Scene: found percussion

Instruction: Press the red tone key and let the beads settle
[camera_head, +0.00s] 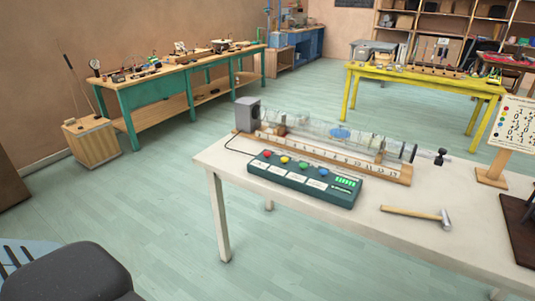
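A dark green key box (303,181) lies on the near white table. It carries a row of round keys: the red key (267,153) at the left end, then yellow, green and blue. A green lit display (346,182) is at its right end. Behind it, a clear horizontal tube (335,132) rests on a wooden base with a numbered scale (325,158). A grey box (248,113) stands at the tube's left end. Beads inside the tube are too small to make out. Neither of my grippers shows in this view.
A hammer (417,213) lies on the white table (375,235), right of the key box. A card on a wooden stand (492,177) is at the right. A green bench, a yellow table and a wooden box (92,144) stand farther back. Open floor lies left of the table.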

